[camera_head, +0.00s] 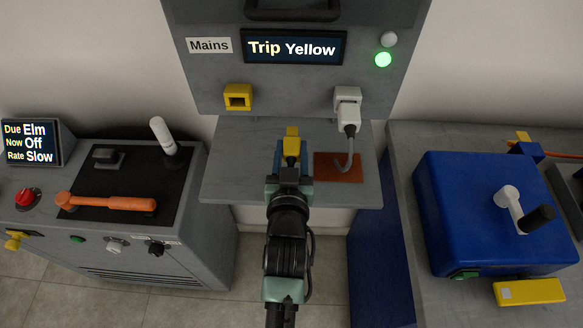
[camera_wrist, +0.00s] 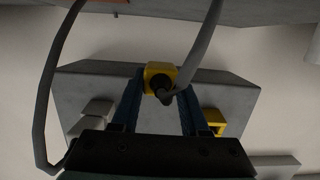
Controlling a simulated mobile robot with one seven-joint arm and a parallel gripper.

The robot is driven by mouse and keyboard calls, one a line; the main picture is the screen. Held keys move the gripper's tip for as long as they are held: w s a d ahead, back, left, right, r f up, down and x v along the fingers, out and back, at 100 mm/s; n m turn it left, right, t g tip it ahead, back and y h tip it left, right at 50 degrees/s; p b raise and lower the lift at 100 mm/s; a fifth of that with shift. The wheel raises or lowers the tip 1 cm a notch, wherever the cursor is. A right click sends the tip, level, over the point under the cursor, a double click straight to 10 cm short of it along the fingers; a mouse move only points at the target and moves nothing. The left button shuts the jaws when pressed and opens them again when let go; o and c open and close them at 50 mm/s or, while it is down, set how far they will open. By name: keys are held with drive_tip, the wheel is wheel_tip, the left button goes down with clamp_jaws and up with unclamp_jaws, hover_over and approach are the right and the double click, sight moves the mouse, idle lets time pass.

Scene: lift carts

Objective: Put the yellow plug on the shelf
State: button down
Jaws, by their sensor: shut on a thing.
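The yellow plug (camera_head: 291,142) is held between the fingers of my gripper (camera_head: 290,156). In the wrist view the plug (camera_wrist: 160,75) sits between the two blue fingers, with a grey cable running from it. In the head view the plug is over the middle of the grey shelf (camera_head: 228,176) below the panel. I cannot tell whether it touches the shelf. The yellow socket (camera_head: 238,96) on the panel is empty, up and left of my gripper.
A white plug (camera_head: 347,104) is in the panel's right socket, its cable reaching down to a red-brown patch (camera_head: 338,175) on the shelf. The display (camera_head: 294,48) reads "Trip Yellow"; a green lamp (camera_head: 383,59) is lit. A left cabinet (camera_head: 180,215) and blue box (camera_head: 465,215) flank the shelf.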

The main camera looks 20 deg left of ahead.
drive_tip(key=f, duration=0.6)
drive_tip(key=shift+s+b, duration=0.2)
drive_tip(key=shift+b, duration=0.1)
drive_tip(key=shift+w+f, duration=0.2)
drive_tip(key=shift+f, duration=0.25)
drive_tip(key=shift+f, duration=0.2)
drive_tip(key=shift+c, duration=2.1)
unclamp_jaws()
drive_tip(key=shift+r, duration=0.1)
drive_tip(key=shift+r, duration=0.2)
drive_tip(key=v, duration=1.2)
